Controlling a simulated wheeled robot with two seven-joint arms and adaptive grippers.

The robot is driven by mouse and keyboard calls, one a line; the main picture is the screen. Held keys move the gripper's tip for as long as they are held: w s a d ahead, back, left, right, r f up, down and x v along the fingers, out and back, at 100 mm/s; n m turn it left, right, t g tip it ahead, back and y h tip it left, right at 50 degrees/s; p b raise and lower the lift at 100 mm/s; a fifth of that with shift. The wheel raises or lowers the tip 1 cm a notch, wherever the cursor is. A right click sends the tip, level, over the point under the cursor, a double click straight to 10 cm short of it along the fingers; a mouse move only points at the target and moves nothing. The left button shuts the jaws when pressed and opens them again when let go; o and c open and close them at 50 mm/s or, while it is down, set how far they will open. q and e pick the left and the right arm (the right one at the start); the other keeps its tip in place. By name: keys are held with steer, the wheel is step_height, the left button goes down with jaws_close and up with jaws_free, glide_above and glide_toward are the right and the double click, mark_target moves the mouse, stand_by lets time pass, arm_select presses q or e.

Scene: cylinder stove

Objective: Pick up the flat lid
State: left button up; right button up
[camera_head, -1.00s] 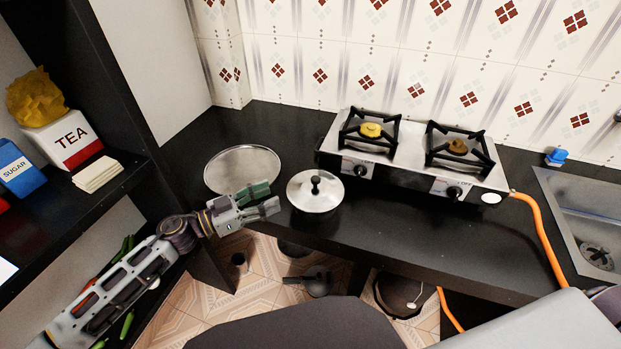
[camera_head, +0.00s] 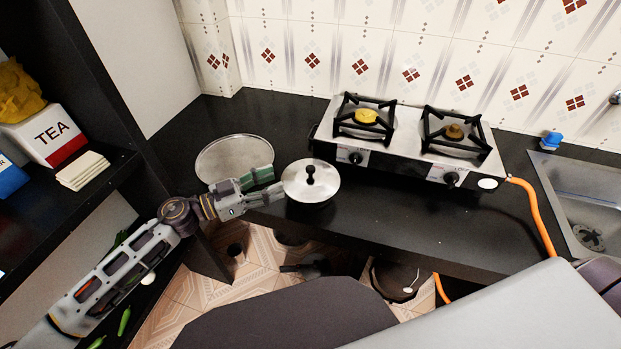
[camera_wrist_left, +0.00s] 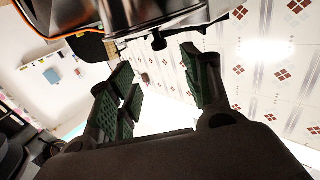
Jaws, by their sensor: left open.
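A flat, round grey metal lid (camera_head: 233,151) lies on the black counter, left of the stove. A shiny domed lid (camera_head: 325,184) with a black knob sits to its right, on what looks like a pot. My left gripper (camera_head: 273,184) is open and empty, at the front right of the flat lid. Its fingertips point right and appear close to the domed lid's left edge; contact cannot be told. In the left wrist view the green-padded fingers of my left gripper (camera_wrist_left: 163,86) are apart with nothing between them. My right gripper is not in view.
A two-burner stove (camera_head: 405,146) stands at the back, with an orange hose (camera_head: 533,215) at its right. A sink (camera_head: 588,205) is at the far right. A dark shelf (camera_head: 118,165) with a tea box (camera_head: 52,136) stands left. The counter's front middle is clear.

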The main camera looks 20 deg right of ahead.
mark_target(311, 168)
arm_select(q)
steer(key=shift+w+d, duration=0.2)
steer(key=shift+d, duration=0.9)
steer(key=shift+w+d, duration=0.25)
steer(key=shift+d, duration=0.85)
steer(key=shift+w+d, duration=0.2)
steer(key=shift+d, duration=0.9)
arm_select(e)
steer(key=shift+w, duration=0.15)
arm_select(q)
steer(key=shift+d, duration=0.15)
steer(key=shift+w+d+f, duration=0.15)
steer(key=shift+w+d, duration=0.05)
steer(key=shift+d, duration=0.6)
steer(key=shift+w+d+f+b, duration=0.15)
steer(key=shift+d+b, duration=0.1)
steer(key=shift+d, duration=0.4)
steer(key=shift+w+d+r+b, duration=0.1)
steer(key=shift+w+d+b, duration=0.1)
steer(key=shift+d, duration=0.75)
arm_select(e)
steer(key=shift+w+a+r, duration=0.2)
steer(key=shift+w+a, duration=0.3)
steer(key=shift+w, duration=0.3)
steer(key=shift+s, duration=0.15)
arm_select(q)
steer(key=shift+c, duration=0.5)
